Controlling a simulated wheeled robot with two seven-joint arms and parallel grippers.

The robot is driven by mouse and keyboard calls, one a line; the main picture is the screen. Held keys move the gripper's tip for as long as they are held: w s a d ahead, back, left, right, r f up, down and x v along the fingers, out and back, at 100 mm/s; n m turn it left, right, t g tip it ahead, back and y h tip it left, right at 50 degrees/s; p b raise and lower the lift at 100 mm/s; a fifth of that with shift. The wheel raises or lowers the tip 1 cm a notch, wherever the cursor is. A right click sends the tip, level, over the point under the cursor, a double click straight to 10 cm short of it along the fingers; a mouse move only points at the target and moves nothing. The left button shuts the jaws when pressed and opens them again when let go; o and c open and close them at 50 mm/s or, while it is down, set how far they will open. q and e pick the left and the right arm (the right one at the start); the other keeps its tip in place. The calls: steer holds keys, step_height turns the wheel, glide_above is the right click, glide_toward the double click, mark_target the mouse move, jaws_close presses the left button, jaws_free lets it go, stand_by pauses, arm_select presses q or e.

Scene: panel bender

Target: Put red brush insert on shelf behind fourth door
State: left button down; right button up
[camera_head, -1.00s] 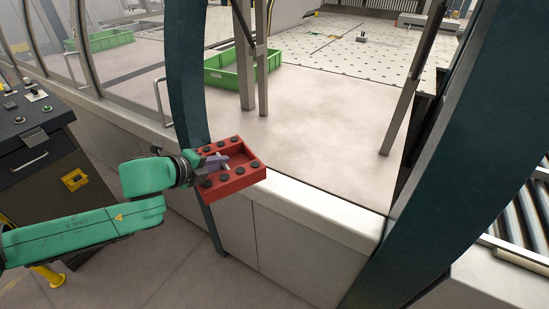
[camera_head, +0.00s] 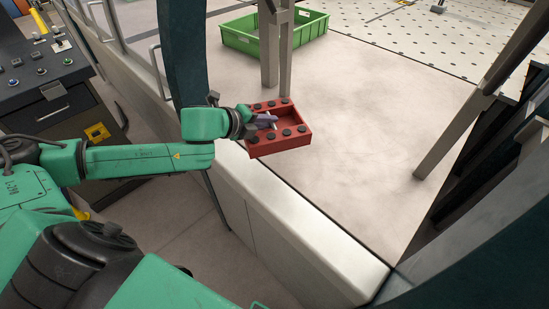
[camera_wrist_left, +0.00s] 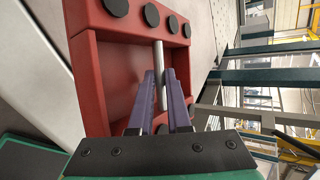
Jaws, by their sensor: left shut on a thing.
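The red brush insert (camera_head: 284,146) is an open red box with black round discs along its rims. My left gripper (camera_head: 268,120) is shut on it and holds it over the inner edge of the pale sill, in the open doorway. In the left wrist view, the purple fingers of the left gripper (camera_wrist_left: 163,88) close on a grey bar inside the red brush insert (camera_wrist_left: 92,85). I cannot tell whether the insert touches the surface below. The right gripper is not in view.
A green crate (camera_head: 238,41) stands on the pale floor (camera_head: 350,120) beyond the doorway, behind grey posts (camera_head: 269,60). A dark door frame (camera_head: 183,60) rises left of my gripper. A control console (camera_head: 40,90) stands at left. The floor right of the insert is clear.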

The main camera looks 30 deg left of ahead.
arm_select(q)
step_height(320, 180, down, 10)
steer(key=shift+s+a+f, duration=0.1)
step_height(320, 180, down, 4)
steer(key=shift+f, duration=0.1)
steer(key=shift+s+f, duration=0.1)
steer(key=shift+f, duration=0.15)
steer(key=c, duration=1.3)
jaws_free()
steer(key=shift+f, duration=0.1)
steer(key=o, duration=0.4)
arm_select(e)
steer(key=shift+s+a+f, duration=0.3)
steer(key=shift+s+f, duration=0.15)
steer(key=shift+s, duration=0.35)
